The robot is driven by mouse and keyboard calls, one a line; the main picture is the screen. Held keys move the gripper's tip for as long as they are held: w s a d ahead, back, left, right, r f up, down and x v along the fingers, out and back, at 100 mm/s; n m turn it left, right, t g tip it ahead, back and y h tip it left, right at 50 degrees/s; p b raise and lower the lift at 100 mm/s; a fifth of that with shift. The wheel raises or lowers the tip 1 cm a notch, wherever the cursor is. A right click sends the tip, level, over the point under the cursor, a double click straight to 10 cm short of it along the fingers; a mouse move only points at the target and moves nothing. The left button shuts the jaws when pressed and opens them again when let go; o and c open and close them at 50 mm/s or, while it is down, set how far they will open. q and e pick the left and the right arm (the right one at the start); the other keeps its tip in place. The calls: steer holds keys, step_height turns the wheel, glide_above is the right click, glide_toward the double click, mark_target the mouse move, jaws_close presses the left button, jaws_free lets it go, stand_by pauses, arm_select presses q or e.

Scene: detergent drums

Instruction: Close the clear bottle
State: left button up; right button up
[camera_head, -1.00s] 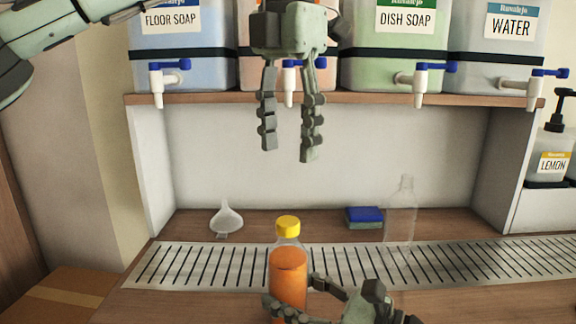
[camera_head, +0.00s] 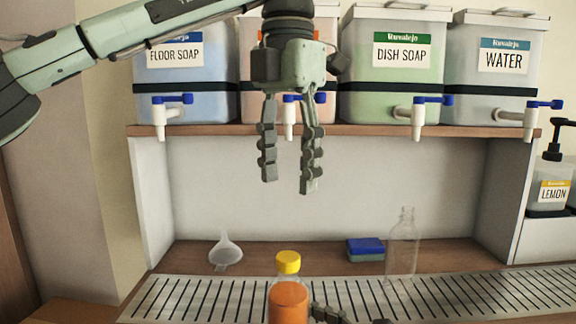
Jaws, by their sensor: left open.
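An uncapped, empty clear bottle (camera_head: 403,247) stands upright at the right, at the back of the slotted drain strip. A second see-through bottle with orange liquid (camera_head: 288,303) stands in front, and a yellow cap (camera_head: 288,262) sits on its neck. Its lower part is cut off by the picture's bottom edge. My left gripper (camera_head: 287,187) points down, open and empty, well above the yellow cap. My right gripper (camera_head: 328,313) shows only in part at the bottom edge, beside the orange bottle; its grip is out of the picture.
A white funnel (camera_head: 225,252) and a blue-topped sponge (camera_head: 366,249) lie behind the drain strip (camera_head: 205,297). Soap and water drums with taps stand on the shelf (camera_head: 360,131) above. A lemon pump bottle (camera_head: 550,187) stands far right. The middle of the niche is clear.

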steer(key=v, duration=1.1)
steer(key=shift+s, duration=0.1)
